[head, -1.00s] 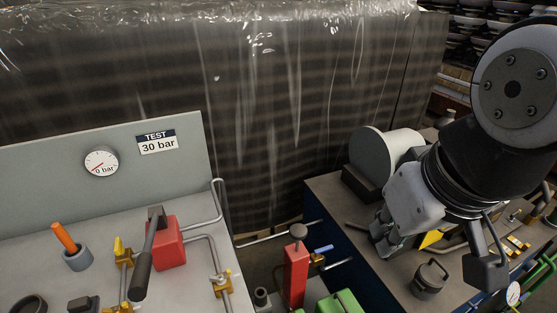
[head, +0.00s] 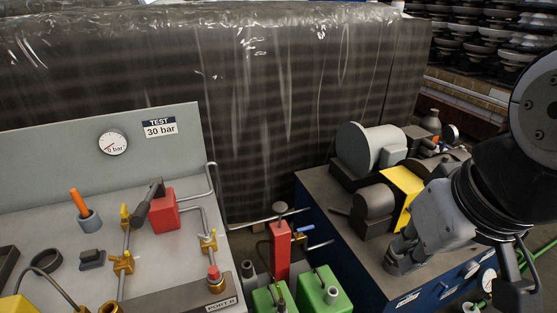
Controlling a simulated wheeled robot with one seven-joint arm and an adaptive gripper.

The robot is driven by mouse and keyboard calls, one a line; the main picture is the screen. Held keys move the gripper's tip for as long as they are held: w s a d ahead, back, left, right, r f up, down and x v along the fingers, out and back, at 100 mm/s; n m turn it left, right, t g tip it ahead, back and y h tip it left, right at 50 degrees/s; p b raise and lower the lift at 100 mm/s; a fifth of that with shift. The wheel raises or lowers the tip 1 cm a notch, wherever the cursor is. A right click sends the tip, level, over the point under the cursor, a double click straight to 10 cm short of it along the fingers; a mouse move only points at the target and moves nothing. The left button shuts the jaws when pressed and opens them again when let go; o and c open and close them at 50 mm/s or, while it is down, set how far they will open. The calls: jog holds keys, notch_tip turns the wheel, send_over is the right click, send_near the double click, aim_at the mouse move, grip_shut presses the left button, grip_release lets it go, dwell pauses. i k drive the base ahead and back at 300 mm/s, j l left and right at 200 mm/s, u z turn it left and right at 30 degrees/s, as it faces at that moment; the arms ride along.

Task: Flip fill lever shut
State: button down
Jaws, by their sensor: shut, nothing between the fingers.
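Several small levers show, and I cannot tell for sure which is the fill lever. A blue lever (head: 304,228) sits on a side pipe by the red post (head: 281,250), between the two benches. Yellow valve handles (head: 124,213) stand on the pipes of the left grey bench, with another yellow valve (head: 208,243) to their right. My gripper (head: 398,262) is at the right, shut and empty, over the front part of the blue bench, clear of all these levers. Its fingertips are small and partly hidden by its own body.
The grey bench (head: 60,230) carries a red block (head: 164,209) with a black handle (head: 142,212) and a gauge (head: 113,142). Green cans (head: 318,290) stand low between the benches. A motor and yellow guard (head: 402,190) stand on the blue bench behind my gripper.

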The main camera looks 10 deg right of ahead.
aim_at(299, 231)
jog(key=j+z, duration=0.5)
jog(key=j, duration=0.8)
jog(key=k, duration=0.05)
